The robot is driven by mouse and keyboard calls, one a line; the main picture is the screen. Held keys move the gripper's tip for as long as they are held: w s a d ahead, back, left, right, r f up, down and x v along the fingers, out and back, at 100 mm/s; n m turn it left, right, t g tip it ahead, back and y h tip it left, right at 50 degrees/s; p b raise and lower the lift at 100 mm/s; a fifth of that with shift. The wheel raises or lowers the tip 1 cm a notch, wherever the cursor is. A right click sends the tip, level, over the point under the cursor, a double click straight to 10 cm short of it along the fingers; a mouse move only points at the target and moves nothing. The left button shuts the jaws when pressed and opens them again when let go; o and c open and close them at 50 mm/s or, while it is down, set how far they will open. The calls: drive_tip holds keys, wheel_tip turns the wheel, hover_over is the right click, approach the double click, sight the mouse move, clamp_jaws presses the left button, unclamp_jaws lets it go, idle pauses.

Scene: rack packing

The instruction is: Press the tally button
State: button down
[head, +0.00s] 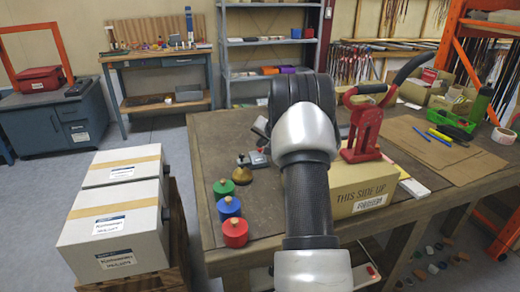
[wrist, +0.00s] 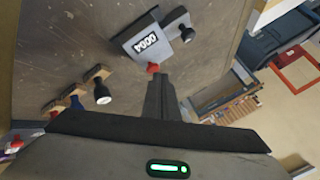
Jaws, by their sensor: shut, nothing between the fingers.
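The tally counter is a small grey box (wrist: 150,38) with a white digit display, seen upside down in the wrist view. A red button (wrist: 152,68) shows at its near edge. My gripper (wrist: 161,77) is shut and empty, its tips right beside the red button in the picture; I cannot tell whether they touch it. In the head view, a small grey device (head: 258,159) on the bench, left of my arm, looks like the counter. My arm hides most of my gripper there.
A cardboard box (head: 350,200) and a red tool (head: 362,135) stand right of my arm. White boxes (head: 110,240) are stacked off the bench, at left.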

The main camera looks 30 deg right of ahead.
drive_tip(key=shift+r, duration=0.1)
drive_tip(key=shift+w+r+p, duration=0.1)
drive_tip(key=shift+r+p, duration=1.45)
drive_tip(key=shift+r, duration=1)
